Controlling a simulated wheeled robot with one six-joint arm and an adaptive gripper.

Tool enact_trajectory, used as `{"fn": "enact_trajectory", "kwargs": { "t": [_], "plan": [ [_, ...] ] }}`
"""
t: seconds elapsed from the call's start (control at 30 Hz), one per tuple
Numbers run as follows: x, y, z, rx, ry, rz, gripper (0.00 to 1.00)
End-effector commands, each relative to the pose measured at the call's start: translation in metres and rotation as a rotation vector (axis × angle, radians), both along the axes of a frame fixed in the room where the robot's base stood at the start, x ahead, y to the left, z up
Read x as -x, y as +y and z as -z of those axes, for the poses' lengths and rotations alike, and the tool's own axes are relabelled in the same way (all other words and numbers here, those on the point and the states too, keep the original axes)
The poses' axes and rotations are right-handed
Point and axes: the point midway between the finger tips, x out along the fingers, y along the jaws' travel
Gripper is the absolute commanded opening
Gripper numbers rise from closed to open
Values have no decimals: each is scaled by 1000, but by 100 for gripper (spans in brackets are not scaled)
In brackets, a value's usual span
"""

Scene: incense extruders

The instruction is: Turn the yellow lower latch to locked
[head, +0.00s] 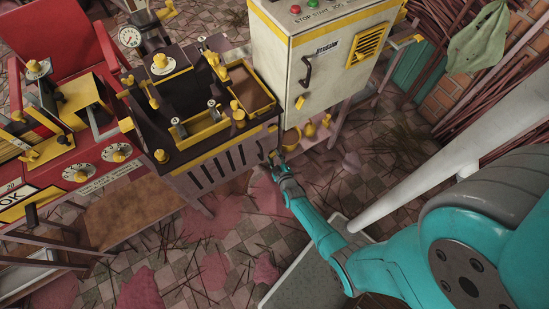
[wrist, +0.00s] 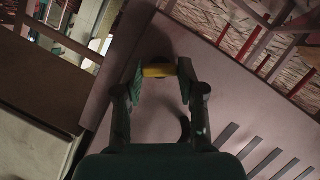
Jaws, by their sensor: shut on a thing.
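The yellow lower latch (wrist: 158,71) shows in the wrist view as a short yellow bar between my two fingers, against a dull mauve panel (wrist: 165,112). The latch cannot be made out there. I cannot tell from these views whether it stands at locked.
A red machine with dials (head: 80,173) is at left. Dark slots (wrist: 267,162) cut the panel near my gripper. Sticks litter the tiled floor.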

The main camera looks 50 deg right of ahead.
Motion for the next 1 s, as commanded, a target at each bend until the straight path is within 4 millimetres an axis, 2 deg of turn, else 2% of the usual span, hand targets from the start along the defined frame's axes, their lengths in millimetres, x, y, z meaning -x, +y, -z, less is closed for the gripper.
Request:
{"fn": "enact_trajectory", "kwargs": {
  "t": [1.0],
  "plan": [
    [1,-4,-1,-458,-131,1,5]
  ]
}}
